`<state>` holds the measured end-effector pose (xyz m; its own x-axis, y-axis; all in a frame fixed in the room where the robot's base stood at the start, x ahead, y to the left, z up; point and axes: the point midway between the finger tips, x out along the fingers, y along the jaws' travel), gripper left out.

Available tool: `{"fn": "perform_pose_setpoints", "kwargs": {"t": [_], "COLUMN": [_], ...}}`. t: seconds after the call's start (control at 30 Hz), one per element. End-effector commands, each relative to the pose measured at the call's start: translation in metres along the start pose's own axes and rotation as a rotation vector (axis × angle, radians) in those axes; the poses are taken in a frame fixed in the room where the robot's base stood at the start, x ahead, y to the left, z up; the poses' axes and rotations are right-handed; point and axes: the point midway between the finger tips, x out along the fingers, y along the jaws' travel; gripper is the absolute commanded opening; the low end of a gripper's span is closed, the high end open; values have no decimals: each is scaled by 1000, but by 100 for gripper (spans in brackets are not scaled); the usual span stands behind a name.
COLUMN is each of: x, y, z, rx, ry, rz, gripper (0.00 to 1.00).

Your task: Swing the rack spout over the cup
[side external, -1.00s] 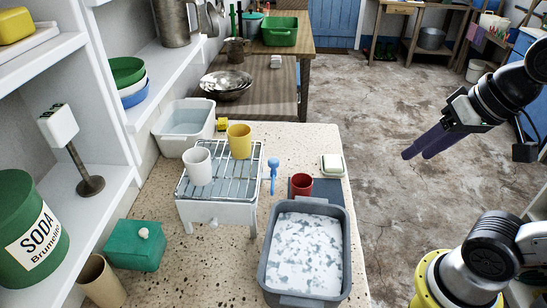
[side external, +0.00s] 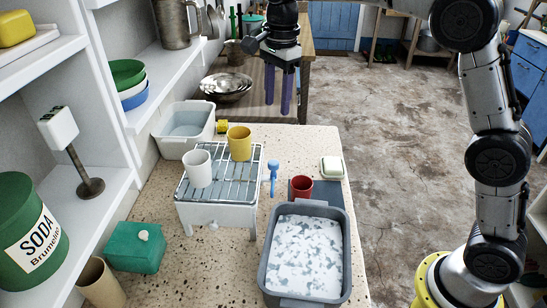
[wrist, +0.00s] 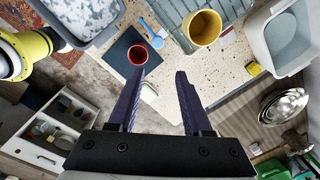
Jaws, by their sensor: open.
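The wire rack (side external: 222,168) sits on a white tray with legs on the speckled counter. A small white nub (side external: 213,224) shows under its front edge; I cannot tell if it is the spout. A blue piece with a rounded top (side external: 273,164) stands at the rack's right side, also in the wrist view (wrist: 158,42). A white cup (side external: 197,168) and a yellow cup (side external: 239,143) stand on the rack. A red cup (side external: 301,187) stands on a dark mat (side external: 330,192) right of the blue piece. My gripper (side external: 278,107) is open and empty, fingers down, above the counter's far end.
A grey tub with whitish contents (side external: 308,255) fills the counter's near right. A pale basin (side external: 184,128), yellow sponge (side external: 222,126) and soap dish (side external: 333,167) lie nearby. A green box (side external: 136,247) is at left. Shelves (side external: 85,205) border the left side.

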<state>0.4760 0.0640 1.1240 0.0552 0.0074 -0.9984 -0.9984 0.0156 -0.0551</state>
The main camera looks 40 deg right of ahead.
Motion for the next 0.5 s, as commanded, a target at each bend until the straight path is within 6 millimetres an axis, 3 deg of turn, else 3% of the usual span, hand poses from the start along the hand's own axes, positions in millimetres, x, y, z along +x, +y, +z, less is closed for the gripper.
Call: {"fn": "perform_pose_setpoints", "kwargs": {"t": [0.1,0.33,0.5], "x": [23,45,75], "y": [-4,-2,0], "z": [5,7,6], "rx": [-10,-15,-15], "ry": [6,9,9], "rz": [45,60,61], "gripper": [50,50,50]}}
